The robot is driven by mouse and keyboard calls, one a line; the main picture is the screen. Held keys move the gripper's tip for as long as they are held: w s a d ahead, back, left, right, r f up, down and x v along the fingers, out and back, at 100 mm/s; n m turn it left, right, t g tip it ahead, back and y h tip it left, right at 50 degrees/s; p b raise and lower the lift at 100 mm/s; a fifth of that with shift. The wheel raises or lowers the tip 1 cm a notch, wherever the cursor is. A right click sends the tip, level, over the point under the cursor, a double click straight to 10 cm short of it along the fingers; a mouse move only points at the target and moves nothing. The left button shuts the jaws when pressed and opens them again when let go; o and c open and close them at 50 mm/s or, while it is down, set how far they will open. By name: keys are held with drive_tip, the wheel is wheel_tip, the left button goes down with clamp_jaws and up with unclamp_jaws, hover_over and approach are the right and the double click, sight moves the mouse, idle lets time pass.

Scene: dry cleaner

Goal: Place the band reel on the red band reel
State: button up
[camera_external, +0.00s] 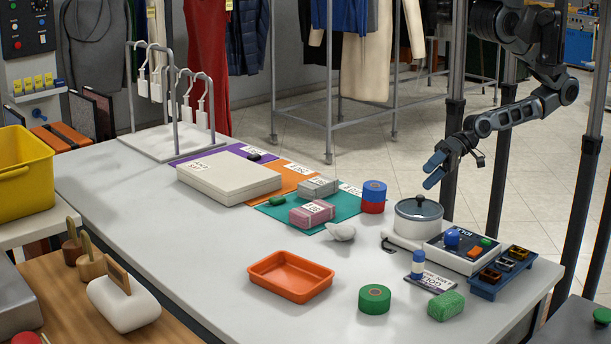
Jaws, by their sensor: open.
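A red band reel (373,208) stands at the right edge of the teal mat on the table. A blue band reel (374,187) rests flat on top of it, and the two form a short stack. A green band reel (375,299) lies alone near the table's front edge, right of the orange tray. My gripper (432,171) has blue fingertips and is open. It is raised in the air to the right of the stack, apart from it, above the pot. I see nothing between its fingers.
A lidded pot (418,216) and a control box (462,248) stand at the right. A blue tray (484,290), green block (446,306) and small bottle (418,264) are nearby. The orange tray (267,278) is in front. Clear table (200,245) lies left.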

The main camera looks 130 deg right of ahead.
drive_tip(key=s+a+r+n+t+y, duration=0.2)
drive_tip(key=a+r+n, duration=0.6)
drive_tip(key=n, duration=0.7)
drive_tip(key=shift+s+t+y, duration=0.3)
drive_tip(key=shift+s+t, duration=0.4)
drive_tip(key=shift+s, duration=0.4)
